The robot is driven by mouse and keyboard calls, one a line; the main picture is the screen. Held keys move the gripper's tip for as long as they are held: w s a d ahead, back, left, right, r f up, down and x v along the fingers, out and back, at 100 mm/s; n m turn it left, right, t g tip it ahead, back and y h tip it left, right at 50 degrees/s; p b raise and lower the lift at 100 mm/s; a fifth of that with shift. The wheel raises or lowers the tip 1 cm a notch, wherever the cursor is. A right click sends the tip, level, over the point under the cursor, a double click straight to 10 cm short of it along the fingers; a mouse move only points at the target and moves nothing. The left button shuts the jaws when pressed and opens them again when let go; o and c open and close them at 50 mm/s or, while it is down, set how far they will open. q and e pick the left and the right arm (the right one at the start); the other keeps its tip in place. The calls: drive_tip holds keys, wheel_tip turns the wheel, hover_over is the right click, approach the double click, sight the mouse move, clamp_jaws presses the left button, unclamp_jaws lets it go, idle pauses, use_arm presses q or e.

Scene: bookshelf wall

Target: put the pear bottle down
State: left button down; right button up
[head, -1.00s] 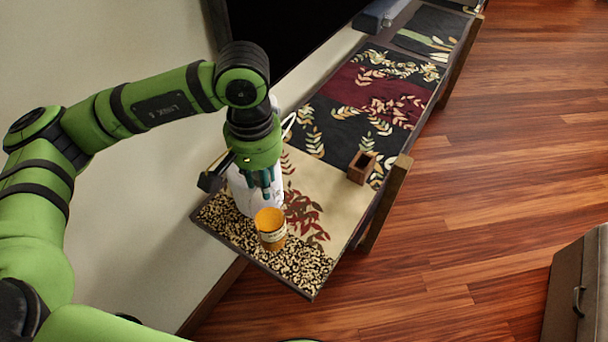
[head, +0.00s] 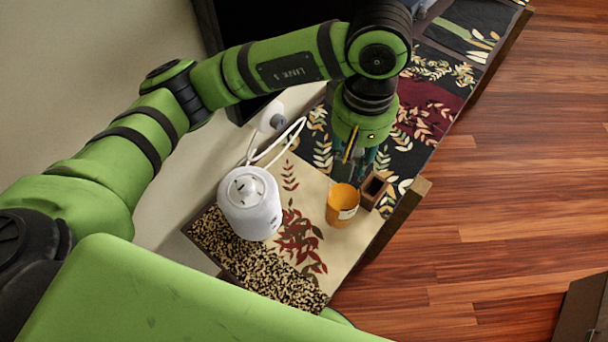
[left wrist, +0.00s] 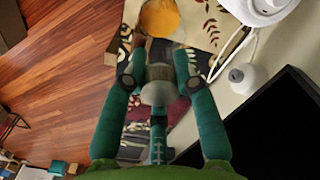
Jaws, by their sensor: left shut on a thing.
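The fingers (left wrist: 158,62) also fill the middle of the left wrist view. Whether the bottle's base touches the mat cannot be told. My right gripper is not in view.
The open wooden box (head: 374,190) stands close to the bottle's right. A white lidded appliance (head: 250,205) with a cord stands to the left. A white rounded object (head: 272,117) is near the wall. Cream mat (head: 312,187) is bare between appliance and bottle.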

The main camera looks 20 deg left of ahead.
use_arm(q)
drive_tip(key=w+a+f+p, duration=0.3)
drive_tip(key=a+f+p, duration=0.3)
drive_tip(key=a+f, duration=0.4)
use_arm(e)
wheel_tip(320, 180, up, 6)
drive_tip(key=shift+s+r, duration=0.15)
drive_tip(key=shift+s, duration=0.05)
use_arm(q)
drive_tip(key=shift+w+a+f, duration=0.1)
drive_tip(key=shift+f, duration=0.05)
drive_tip(key=shift+f, duration=0.1)
drive_tip(key=c, duration=1)
unclamp_jaws()
drive_tip(key=shift+o, duration=0.2)
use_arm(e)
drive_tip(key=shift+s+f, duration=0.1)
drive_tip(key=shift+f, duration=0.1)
